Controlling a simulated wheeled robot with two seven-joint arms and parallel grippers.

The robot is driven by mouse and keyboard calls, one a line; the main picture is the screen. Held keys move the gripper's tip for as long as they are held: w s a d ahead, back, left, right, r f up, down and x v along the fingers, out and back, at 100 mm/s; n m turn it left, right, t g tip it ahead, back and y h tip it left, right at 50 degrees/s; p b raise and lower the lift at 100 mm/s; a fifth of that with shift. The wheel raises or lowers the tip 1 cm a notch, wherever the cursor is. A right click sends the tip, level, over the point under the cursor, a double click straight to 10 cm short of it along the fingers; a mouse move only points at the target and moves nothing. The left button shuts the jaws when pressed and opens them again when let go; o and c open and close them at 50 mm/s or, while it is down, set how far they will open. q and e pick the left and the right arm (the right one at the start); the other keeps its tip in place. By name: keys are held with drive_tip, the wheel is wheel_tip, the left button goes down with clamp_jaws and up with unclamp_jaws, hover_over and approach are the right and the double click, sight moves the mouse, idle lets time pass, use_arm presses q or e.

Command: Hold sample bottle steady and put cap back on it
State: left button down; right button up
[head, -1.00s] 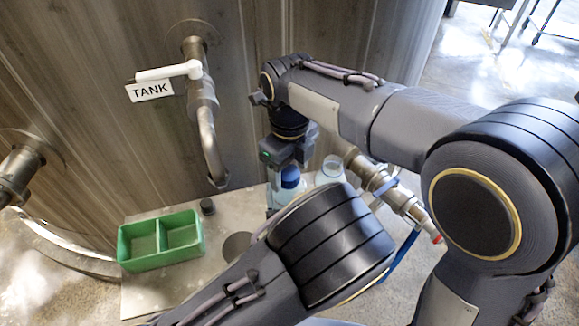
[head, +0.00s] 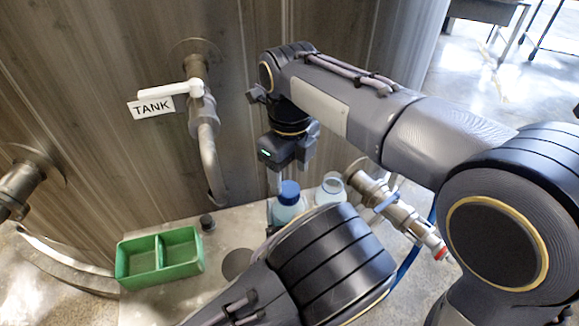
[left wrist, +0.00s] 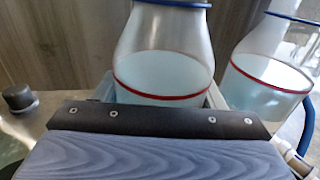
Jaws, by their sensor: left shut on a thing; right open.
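The sample bottle (head: 287,213) is clear, holds pale blue liquid and stands upright. The blue cap (head: 289,191) sits on its mouth in the head view; how tightly it is seated I cannot tell. My right gripper (head: 288,176) points down just above the cap, open, with its fingers apart from it. In the left wrist view my left gripper (left wrist: 160,102) is shut around the bottle's body (left wrist: 163,70), near its red line. The top of the bottle is cut off there.
A second, open clear bottle (head: 331,189) stands close on the right, also seen in the left wrist view (left wrist: 270,70). A metal valve fitting (head: 395,210) is beyond it. A green two-compartment tray (head: 160,278), a small black knob (head: 207,222) and the tank tap pipe (head: 208,160) are left.

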drive_tip(key=n, duration=0.4)
drive_tip(key=shift+r+n, duration=0.2)
drive_tip(key=shift+n, duration=0.2)
drive_tip(key=n, duration=0.4)
drive_tip(key=shift+r+n, duration=0.2)
drive_tip(key=shift+n, duration=0.2)
drive_tip(key=n, duration=0.7)
drive_tip(key=shift+a+r+n, duration=0.1)
drive_tip(key=shift+r+n, duration=0.2)
drive_tip(key=n, duration=0.5)
drive_tip(key=shift+w+r, duration=0.1)
drive_tip(key=shift+r, duration=0.15)
drive_tip(key=n, duration=0.5)
drive_tip(key=shift+r, duration=0.25)
drive_tip(key=n, duration=0.4)
drive_tip(key=shift+r, duration=0.2)
drive_tip(key=n, duration=0.4)
drive_tip(key=shift+r+n, duration=0.2)
drive_tip(key=shift+n, duration=0.2)
